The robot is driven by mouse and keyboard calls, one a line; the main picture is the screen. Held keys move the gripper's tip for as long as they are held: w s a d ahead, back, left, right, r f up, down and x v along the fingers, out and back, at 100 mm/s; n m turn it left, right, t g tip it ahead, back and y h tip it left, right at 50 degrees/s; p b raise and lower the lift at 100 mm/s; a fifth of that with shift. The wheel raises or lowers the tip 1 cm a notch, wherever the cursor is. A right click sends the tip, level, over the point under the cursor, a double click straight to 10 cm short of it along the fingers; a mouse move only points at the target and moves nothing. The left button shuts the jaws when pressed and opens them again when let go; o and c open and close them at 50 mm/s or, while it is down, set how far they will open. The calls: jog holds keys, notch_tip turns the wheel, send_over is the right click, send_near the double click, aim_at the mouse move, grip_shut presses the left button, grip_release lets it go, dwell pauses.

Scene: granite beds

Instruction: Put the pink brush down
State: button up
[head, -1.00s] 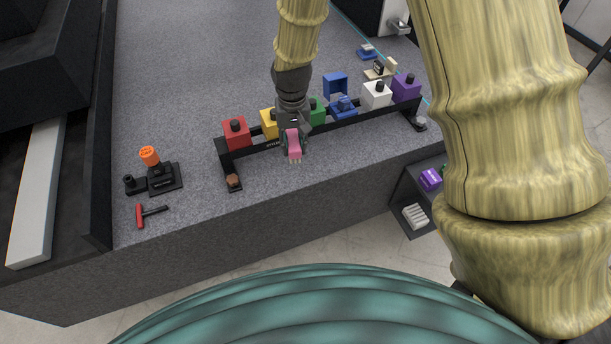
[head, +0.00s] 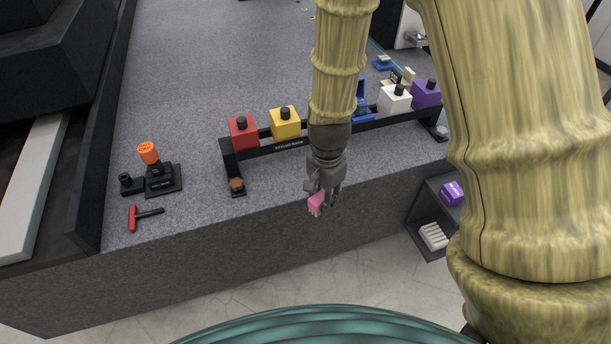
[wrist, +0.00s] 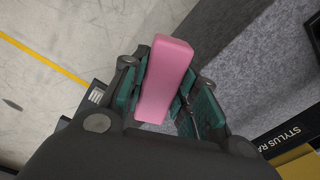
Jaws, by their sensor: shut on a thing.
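The pink brush (head: 316,202) is held in my gripper (head: 325,192), near the front edge of the granite bed (head: 240,65) in the head view. In the wrist view the pink brush (wrist: 165,78) is a pink block clasped between the green finger pads of my gripper (wrist: 160,98). Its bristle end is hidden there, but light tips show below it in the head view. The wrist view shows the granite edge and floor beyond the brush. I cannot tell how high it is above the surface.
A black rack (head: 262,149) with red (head: 242,134), yellow (head: 285,123), white (head: 394,101) and purple blocks (head: 426,95) stands behind the gripper. An orange-knobbed stand (head: 159,180) and a red-handled tool (head: 133,219) lie left. A side shelf (head: 415,232) is right, below the bed. Granite between is bare.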

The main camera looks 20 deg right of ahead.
jog(key=w, duration=0.4)
jog(key=w+f+p, duration=0.1)
jog(key=w, duration=0.8)
jog(key=shift+a+f+p, duration=0.15)
jog(key=shift+a+p, duration=0.15)
jog(key=shift+a, duration=0.1)
jog(key=shift+f+p, duration=0.35)
jog(key=shift+f, duration=1.4)
jog(key=shift+f, duration=0.1)
jog(key=o, duration=1.1)
notch_tip(320, 180, up, 12)
jog(key=shift+r+b, duration=0.15)
jog(key=shift+b, duration=0.55)
